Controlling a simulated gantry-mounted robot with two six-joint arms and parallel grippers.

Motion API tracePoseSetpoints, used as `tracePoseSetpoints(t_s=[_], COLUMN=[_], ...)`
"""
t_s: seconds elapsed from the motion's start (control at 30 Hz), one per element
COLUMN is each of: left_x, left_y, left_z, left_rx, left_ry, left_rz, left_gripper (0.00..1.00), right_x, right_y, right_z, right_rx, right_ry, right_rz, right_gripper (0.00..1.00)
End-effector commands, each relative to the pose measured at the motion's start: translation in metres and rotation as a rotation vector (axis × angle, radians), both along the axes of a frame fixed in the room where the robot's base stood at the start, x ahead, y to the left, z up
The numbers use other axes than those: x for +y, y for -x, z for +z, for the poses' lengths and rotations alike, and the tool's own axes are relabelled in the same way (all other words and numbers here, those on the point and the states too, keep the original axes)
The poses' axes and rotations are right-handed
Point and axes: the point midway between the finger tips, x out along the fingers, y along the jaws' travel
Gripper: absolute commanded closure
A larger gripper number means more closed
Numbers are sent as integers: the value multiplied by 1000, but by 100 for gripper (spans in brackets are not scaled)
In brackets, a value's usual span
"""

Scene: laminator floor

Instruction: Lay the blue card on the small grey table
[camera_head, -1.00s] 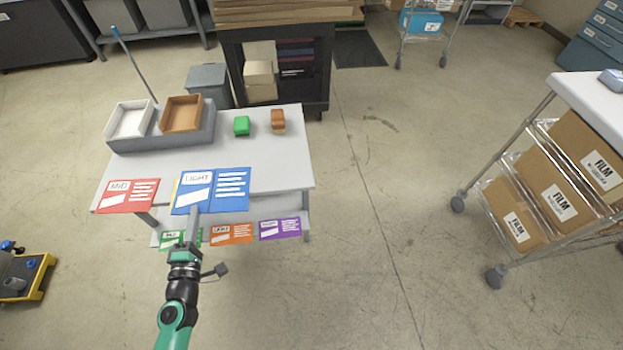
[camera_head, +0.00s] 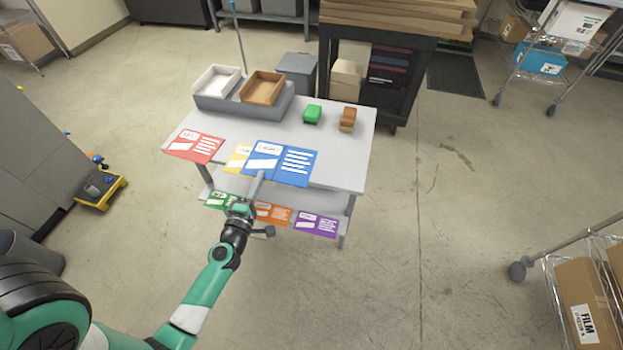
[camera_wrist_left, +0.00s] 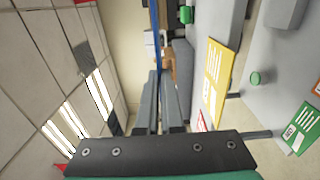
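The blue card (camera_head: 280,163) reads "LIGHT" and is held up at the front edge of a light grey table (camera_head: 335,160). My left gripper (camera_head: 257,187) is shut on its lower edge. In the left wrist view the card (camera_wrist_left: 155,35) shows as a thin blue edge between the two fingers (camera_wrist_left: 160,85). A yellow card (camera_head: 238,158) is partly hidden behind it in the head view. A red card (camera_head: 195,146) is to its left. I cannot tell whether this table is the small grey one named. My right gripper is not in view.
A grey holder with white (camera_head: 217,79) and brown (camera_head: 262,88) trays stands on the table's back left. A green block (camera_head: 312,114) and a brown block (camera_head: 348,117) are to its right. Green, orange (camera_head: 272,213) and purple cards (camera_head: 316,223) sit lower.

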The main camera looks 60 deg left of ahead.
Motion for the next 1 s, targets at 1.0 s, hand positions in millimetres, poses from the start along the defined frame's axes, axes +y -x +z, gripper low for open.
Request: tracePoseSetpoints(t_s=[1.0], left_x=[2], left_y=[-129], left_z=[-128], left_rx=[1], left_ry=[-1], left_rz=[-1], left_gripper=[100], right_x=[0], right_y=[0], right_z=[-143], right_rx=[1], right_ry=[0], right_rz=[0], right_gripper=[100])
